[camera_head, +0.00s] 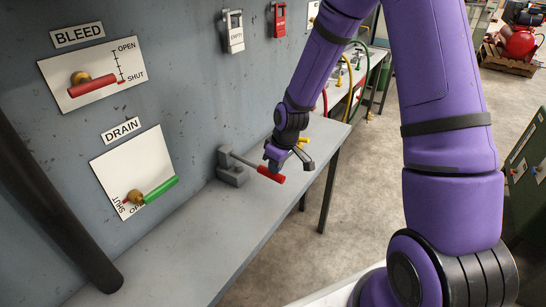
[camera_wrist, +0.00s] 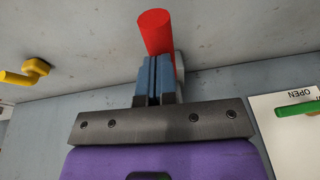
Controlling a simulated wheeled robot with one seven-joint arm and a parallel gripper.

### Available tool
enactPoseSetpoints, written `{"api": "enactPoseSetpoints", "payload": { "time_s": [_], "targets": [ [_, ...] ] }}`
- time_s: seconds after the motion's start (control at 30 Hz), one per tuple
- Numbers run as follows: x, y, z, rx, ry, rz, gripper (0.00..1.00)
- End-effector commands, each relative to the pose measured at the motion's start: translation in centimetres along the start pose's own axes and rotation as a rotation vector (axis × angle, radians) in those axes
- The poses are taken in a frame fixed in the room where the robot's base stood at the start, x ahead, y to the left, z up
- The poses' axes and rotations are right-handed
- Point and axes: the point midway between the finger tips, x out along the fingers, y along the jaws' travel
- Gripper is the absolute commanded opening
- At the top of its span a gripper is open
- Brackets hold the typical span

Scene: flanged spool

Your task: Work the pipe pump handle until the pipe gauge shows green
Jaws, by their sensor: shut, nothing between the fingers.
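The pump handle is a grey lever with a red grip (camera_head: 270,174), on a grey base (camera_head: 232,172) standing on the bench beside the wall. The lever reaches out to the right, roughly level. My gripper (camera_head: 272,166) is shut and empty, pointing down at the red grip. In the wrist view the red grip (camera_wrist: 155,30) shows just beyond my shut blue fingers (camera_wrist: 154,78), which hide part of it. I cannot tell whether they touch it. No pipe gauge can be made out in either view.
On the wall are a bleed panel (camera_head: 90,50) with a red lever and a drain panel (camera_head: 115,165) with a green lever. A dark pipe (camera_head: 50,200) runs down at left. The bench (camera_head: 190,240) is clear in front. Coloured hoses (camera_head: 358,70) stand at the back.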

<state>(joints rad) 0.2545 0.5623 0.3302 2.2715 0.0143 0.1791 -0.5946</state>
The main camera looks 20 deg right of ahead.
Motion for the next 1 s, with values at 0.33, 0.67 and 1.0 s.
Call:
{"api": "enactPoseSetpoints", "payload": {
  "time_s": [0.33, 0.67, 1.0],
  "targets": [
    [1.5, 0.0, 0.6, -0.001, -0.003, -0.002, 0.0],
    [1.6, 0.0, 0.6, -0.001, -0.003, -0.002, 0.0],
    [0.2, -0.2, -0.4, -0.004, 0.001, 0.001, 0.0]
  ]
}}
